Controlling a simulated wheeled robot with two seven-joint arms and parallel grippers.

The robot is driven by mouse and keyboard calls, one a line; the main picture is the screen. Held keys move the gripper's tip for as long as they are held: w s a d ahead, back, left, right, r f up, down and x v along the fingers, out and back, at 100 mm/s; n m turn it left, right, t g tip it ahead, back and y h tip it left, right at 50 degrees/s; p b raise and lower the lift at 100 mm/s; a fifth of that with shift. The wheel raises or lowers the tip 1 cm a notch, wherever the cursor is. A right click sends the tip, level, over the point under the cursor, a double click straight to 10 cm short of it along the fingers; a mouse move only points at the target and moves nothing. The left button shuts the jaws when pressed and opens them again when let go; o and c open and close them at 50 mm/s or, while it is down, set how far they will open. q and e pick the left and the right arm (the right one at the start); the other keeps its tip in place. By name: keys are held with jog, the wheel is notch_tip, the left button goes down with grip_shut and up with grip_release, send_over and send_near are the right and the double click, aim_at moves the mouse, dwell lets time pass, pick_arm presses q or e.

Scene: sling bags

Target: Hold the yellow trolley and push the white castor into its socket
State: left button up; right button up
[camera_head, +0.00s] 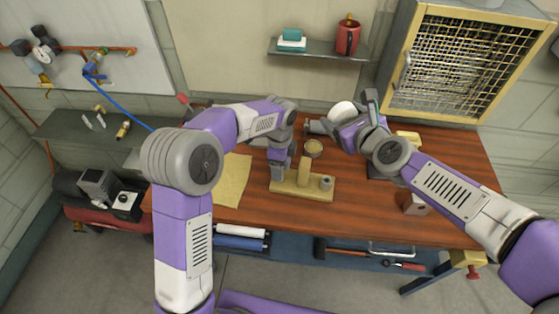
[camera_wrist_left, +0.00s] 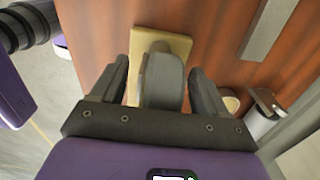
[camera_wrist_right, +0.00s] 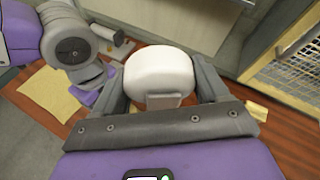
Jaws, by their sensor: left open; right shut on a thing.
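The yellow trolley (camera_head: 303,190) lies on the wooden workbench, with an upright yellow block and a small grey cylinder on it. My left gripper (camera_head: 279,172) points down at the trolley's left part. In the left wrist view the yellow base (camera_wrist_left: 170,42) lies beyond the open fingers (camera_wrist_left: 160,85), and a rounded grey part (camera_wrist_left: 163,82) stands between them with gaps at both sides. My right gripper (camera_head: 358,117) is shut on the white castor (camera_head: 341,110), held beyond the trolley toward the back. The castor (camera_wrist_right: 158,75) fills the right wrist view's jaws (camera_wrist_right: 160,82). I cannot make out the socket.
A tan sheet (camera_head: 233,180) lies left of the trolley. A round tan-topped item (camera_head: 313,148) stands just behind it. A small box (camera_head: 415,204) sits at the right, near my right forearm. A mesh cage (camera_head: 455,65) and a shelf (camera_head: 318,51) are at the back.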

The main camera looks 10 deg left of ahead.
pick_arm(q)
jog(key=shift+c, duration=0.4)
grip_shut()
pick_arm(e)
jog(key=shift+f, duration=0.1)
jog(key=shift+w+a+f, duration=0.1)
jog(key=shift+a+f, duration=0.05)
jog(key=shift+f, duration=0.4)
jog(key=shift+w+a+f, duration=0.1)
jog(key=shift+f, duration=0.45)
notch_tip(320, 180, down, 8)
jog(key=s+n+g+y, duration=0.1)
jog(key=n+g+y, duration=0.2)
jog(key=n+y, duration=0.1)
jog(key=shift+s+n+g+y, duration=0.2)
jog(key=shift+n+g+y, duration=0.1)
jog(key=shift+n, duration=0.2)
